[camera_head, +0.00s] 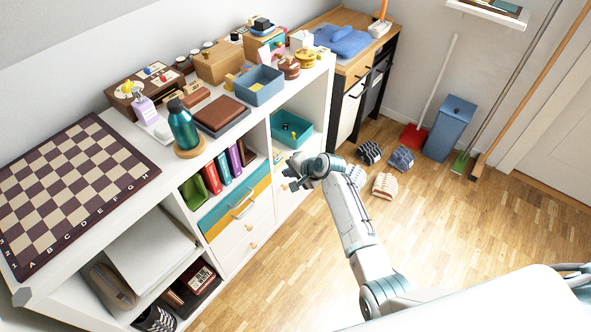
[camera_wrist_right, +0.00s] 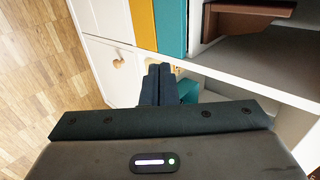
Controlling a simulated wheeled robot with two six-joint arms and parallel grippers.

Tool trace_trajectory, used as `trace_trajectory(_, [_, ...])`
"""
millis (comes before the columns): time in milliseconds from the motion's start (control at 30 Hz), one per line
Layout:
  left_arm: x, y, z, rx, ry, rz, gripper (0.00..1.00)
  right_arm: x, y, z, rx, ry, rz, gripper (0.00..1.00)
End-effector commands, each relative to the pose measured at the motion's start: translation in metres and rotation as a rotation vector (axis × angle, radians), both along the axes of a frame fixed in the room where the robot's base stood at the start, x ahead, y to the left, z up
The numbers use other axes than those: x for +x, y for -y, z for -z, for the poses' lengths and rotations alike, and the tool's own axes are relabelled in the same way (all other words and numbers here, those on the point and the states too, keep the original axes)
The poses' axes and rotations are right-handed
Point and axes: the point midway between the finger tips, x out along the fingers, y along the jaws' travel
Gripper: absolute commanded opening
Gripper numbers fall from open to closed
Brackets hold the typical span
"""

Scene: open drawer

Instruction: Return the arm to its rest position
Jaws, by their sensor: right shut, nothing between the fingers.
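My right gripper (camera_head: 291,179) is raised in front of the white shelf unit (camera_head: 322,88), with my arm reaching up from the lower right. Its two dark fingers (camera_wrist_right: 158,84) are together and empty in the right wrist view. The teal and yellow drawer front (camera_head: 236,207) with its handle is left of the gripper, and it looks closed. The drawer front also shows in the right wrist view (camera_wrist_right: 142,22), beyond the fingertips. The gripper hides part of the shelf's edge. My left gripper is not in view.
A chessboard (camera_head: 66,185), a teal bottle (camera_head: 183,126) and a blue bin (camera_head: 259,85) stand on the shelf top. White drawers with wooden knobs (camera_head: 250,227) are below the drawer front. Slippers (camera_head: 384,186) lie on the wooden floor, which is clear at lower left of my arm.

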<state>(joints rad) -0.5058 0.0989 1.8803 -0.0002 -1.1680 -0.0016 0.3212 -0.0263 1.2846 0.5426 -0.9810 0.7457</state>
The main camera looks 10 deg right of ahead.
Motion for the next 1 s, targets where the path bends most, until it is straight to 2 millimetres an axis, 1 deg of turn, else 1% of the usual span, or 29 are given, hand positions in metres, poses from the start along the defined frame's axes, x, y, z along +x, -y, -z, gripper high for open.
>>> trace_trajectory(33, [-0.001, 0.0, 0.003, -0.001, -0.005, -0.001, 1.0, -0.005, 0.004, -0.006, -0.002, 0.001, 0.001, 0.0])
trace_trajectory(200, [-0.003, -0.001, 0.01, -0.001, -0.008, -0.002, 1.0, -0.015, 0.012, -0.018, -0.001, 0.0, 0.001, 0.0])
trace_trajectory(367, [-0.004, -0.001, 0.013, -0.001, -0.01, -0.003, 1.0, -0.018, 0.014, -0.02, 0.0, -0.002, 0.0, 0.0])
trace_trajectory(467, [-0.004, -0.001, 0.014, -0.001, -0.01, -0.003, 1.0, -0.022, 0.016, -0.015, -0.011, -0.007, -0.001, 0.0])
trace_trajectory(500, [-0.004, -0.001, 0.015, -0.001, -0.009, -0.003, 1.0, -0.026, 0.018, -0.007, -0.024, -0.011, -0.003, 0.0])
trace_trajectory(567, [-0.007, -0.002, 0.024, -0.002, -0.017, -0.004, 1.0, -0.037, 0.024, 0.01, -0.059, -0.023, -0.011, 0.0])
trace_trajectory(667, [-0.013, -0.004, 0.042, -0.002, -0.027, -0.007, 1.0, -0.071, 0.039, 0.056, -0.156, -0.053, -0.038, 0.0])
trace_trajectory(700, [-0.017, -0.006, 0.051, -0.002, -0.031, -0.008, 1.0, -0.09, 0.046, 0.077, -0.205, -0.068, -0.057, 0.0])
trace_trajectory(767, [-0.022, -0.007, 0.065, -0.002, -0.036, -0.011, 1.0, -0.121, 0.059, 0.11, -0.284, -0.09, -0.092, 0.0])
trace_trajectory(800, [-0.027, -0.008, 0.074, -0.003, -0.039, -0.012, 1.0, -0.143, 0.067, 0.131, -0.335, -0.105, -0.121, 0.0])
trace_trajectory(867, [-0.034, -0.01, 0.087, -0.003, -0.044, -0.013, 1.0, -0.178, 0.079, 0.159, -0.41, -0.128, -0.169, 0.0])
trace_trajectory(900, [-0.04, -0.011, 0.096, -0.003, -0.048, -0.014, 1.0, -0.202, 0.087, 0.176, -0.458, -0.142, -0.204, 0.0])
trace_trajectory(967, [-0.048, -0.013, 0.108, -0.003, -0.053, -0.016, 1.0, -0.241, 0.098, 0.2, -0.527, -0.166, -0.264, 0.0])
trace_trajectory(1000, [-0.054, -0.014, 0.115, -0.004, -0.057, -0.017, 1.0, -0.267, 0.106, 0.214, -0.571, -0.18, -0.306, 0.0])
